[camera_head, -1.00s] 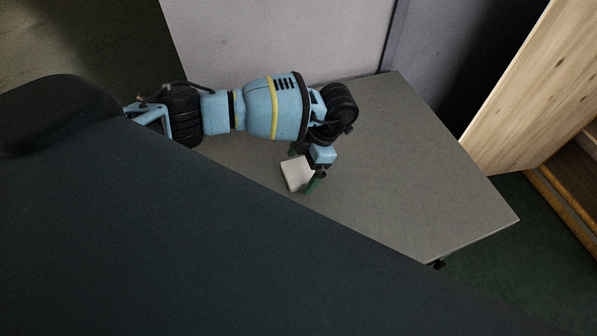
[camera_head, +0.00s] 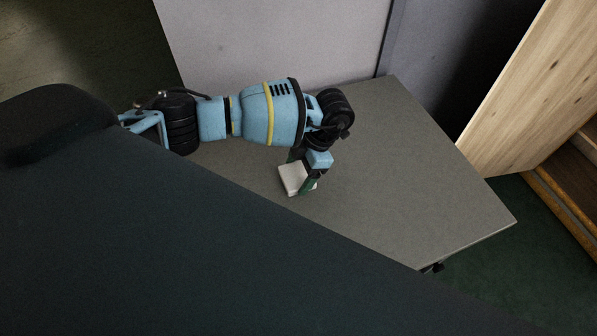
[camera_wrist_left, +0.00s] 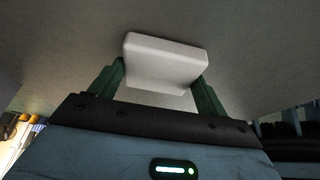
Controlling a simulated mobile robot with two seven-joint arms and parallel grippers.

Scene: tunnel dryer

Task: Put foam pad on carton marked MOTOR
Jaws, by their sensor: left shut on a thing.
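A small white block, which looks like the foam pad (camera_head: 292,178), is between the green fingers of my left gripper (camera_head: 303,177). In the left wrist view the pad (camera_wrist_left: 165,62) spans the gap between the two fingers of the left gripper (camera_wrist_left: 160,88), which is shut on it. The pad is at or just above the grey tabletop (camera_head: 400,190); I cannot tell whether it touches. No carton marked MOTOR is in view. My right gripper is not in view.
A pale panel (camera_head: 270,40) stands behind the table. A light wooden board (camera_head: 520,100) stands to the right, with wooden shelving (camera_head: 565,190) beside it. The table's right part is bare. A large dark shape covers the lower left.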

